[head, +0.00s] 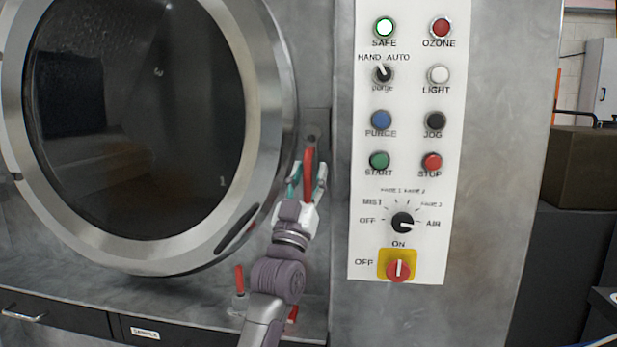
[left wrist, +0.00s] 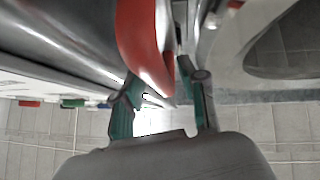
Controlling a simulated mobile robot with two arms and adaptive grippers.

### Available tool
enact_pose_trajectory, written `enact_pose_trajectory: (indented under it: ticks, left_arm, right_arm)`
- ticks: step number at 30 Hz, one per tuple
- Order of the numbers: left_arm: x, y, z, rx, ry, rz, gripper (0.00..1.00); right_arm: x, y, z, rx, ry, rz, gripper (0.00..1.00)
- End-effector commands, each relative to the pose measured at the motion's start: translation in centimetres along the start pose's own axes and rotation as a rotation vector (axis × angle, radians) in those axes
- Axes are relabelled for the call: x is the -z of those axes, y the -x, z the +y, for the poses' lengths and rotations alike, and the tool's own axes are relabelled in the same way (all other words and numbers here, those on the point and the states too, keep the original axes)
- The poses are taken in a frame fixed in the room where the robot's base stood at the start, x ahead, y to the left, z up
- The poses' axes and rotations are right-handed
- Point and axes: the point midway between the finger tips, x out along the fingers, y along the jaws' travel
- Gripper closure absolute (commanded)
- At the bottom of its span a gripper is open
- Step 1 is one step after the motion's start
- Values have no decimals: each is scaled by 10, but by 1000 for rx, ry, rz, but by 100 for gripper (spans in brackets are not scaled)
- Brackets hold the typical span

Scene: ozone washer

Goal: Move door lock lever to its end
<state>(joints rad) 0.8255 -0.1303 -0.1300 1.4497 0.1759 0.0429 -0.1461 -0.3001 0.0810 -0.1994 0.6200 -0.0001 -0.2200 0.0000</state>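The red door lock lever (head: 308,172) hangs down from a pivot on the metal strip between the round door (head: 272,75) and the control panel. My left gripper (head: 307,182) is at the lever, with one finger on each side of it. In the left wrist view the red lever (left wrist: 144,32) is large and close, and the two teal-and-grey fingers (left wrist: 163,100) stand apart with a gap between them. I see no clear grip on the lever. My right gripper is in neither view.
The white control panel (head: 408,185) with buttons, dials and a red switch is right of the lever. A smaller red handle (head: 239,279) stands below the door, left of my left forearm. Dark drawers (head: 60,325) lie below. A brown box (head: 584,165) is at the far right.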

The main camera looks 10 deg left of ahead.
Motion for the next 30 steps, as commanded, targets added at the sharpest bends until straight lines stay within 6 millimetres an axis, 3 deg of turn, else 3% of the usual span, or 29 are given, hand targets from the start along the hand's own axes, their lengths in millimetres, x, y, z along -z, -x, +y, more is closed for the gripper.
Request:
enact_pose_trajectory:
  ticks: [11, 24, 30]
  left_arm:
    - [-2, 10, -1, 1, -2, -4, 57]
    - [-2, 97, 0, 0, -2, -4, 57]
    - [-1, 117, 1, -1, 0, -2, 57]
  right_arm:
    - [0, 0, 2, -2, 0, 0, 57]
    - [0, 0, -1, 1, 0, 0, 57]
    - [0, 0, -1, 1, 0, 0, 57]
